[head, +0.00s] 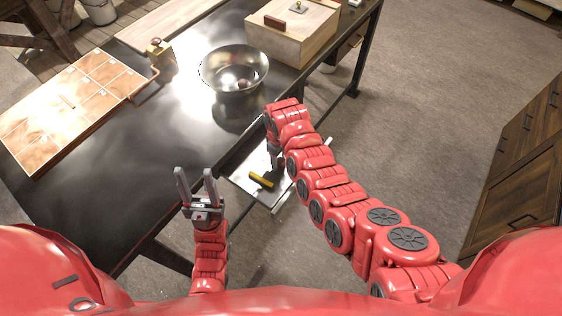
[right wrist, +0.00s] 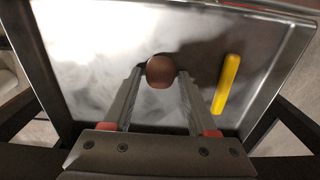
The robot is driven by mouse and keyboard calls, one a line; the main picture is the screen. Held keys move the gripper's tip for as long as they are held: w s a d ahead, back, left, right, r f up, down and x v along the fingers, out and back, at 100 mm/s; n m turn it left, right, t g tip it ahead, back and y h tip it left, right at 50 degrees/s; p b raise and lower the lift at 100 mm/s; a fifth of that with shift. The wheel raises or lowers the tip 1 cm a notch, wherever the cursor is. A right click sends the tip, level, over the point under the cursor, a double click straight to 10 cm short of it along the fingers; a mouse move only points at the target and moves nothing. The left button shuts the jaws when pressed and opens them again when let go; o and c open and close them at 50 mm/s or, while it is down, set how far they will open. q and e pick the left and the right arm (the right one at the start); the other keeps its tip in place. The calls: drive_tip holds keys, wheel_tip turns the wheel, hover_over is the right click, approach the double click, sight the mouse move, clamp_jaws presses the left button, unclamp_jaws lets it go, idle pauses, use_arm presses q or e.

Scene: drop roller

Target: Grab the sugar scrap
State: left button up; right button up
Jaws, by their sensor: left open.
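A small brown round lump, likely the sugar scrap (right wrist: 160,71), lies on a shiny metal tray (right wrist: 90,60) in the right wrist view. It sits between the fingertips of my right gripper (right wrist: 160,73), with a narrow gap showing at each side; the fingers are apart. In the head view the right gripper (head: 275,158) points down over the tray (head: 285,188), and the lump is hidden there. My left gripper (head: 196,174) is open and empty, in front of the dark table, away from the tray.
A yellow bar (right wrist: 227,83) lies on the tray right of the lump; it also shows in the head view (head: 261,181). On the dark table (head: 130,140) are a metal bowl (head: 233,90), a copper-coloured panel (head: 50,120) and a wooden box (head: 290,38). Wooden drawers (head: 515,160) stand at right.

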clamp_jaws()
drive_tip(key=shift+w+r, duration=0.1)
drive_tip(key=shift+r, duration=0.1)
